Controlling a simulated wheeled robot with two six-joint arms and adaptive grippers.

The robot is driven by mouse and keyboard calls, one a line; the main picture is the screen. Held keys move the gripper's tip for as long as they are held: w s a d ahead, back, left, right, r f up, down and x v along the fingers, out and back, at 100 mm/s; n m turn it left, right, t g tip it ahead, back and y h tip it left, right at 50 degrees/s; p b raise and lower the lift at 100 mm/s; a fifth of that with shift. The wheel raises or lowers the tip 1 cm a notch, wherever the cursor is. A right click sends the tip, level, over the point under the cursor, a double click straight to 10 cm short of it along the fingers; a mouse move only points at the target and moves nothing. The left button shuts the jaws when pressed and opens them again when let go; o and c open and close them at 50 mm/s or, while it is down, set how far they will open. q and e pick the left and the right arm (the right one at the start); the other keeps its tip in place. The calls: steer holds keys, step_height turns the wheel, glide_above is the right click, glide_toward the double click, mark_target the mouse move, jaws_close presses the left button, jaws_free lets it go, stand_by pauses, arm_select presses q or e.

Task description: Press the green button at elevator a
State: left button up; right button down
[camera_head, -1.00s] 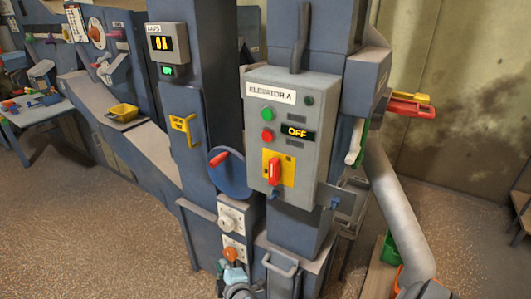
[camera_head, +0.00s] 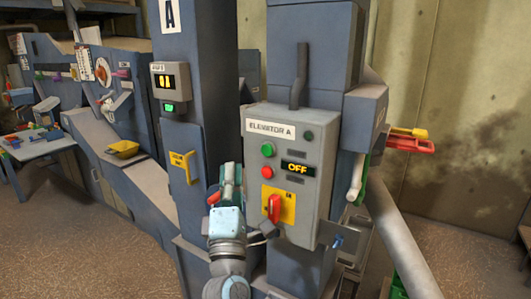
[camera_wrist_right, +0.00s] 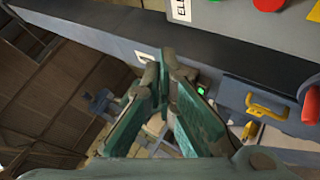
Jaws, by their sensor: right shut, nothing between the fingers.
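The grey elevator A control box (camera_head: 318,200) stands right of centre in the head view. Its round green button (camera_head: 267,149) is at the left, under the "ELEVATOR A" label (camera_head: 271,129). In the right wrist view the green button (camera_wrist_right: 268,4) is cut by the top edge. My right gripper (camera_head: 231,170) is shut and empty, pointing up just left of the box, a little below the green button's level and apart from it in the picture. Its teal fingers meet in the wrist view (camera_wrist_right: 171,68). My left gripper is out of view.
Below the green button are a red button (camera_head: 266,170), an "OFF" display (camera_head: 297,168) and a red switch handle (camera_head: 274,208) on a yellow plate. A pillar with a small display box (camera_head: 171,88) stands left. Red and yellow handles (camera_head: 408,143) stick out right.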

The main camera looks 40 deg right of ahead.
mark_target(267, 150)
steer(key=w+d, duration=0.2)
steer(key=d, duration=0.6)
steer(key=shift+w+d, duration=0.2)
steer(key=shift+w, duration=0.1)
steer(key=shift+d, duration=0.1)
stand_by(1.2)
steer(key=shift+w+d+b, duration=0.15)
steer(key=shift+d+b, duration=0.15)
steer(key=shift+d, duration=0.05)
steer(key=shift+w+d, duration=0.15)
steer(key=shift+d, duration=0.25)
stand_by(0.7)
stand_by(0.3)
steer(key=shift+s+a+f, duration=0.1)
steer(key=shift+s+a, duration=0.2)
steer(key=shift+a, duration=0.5)
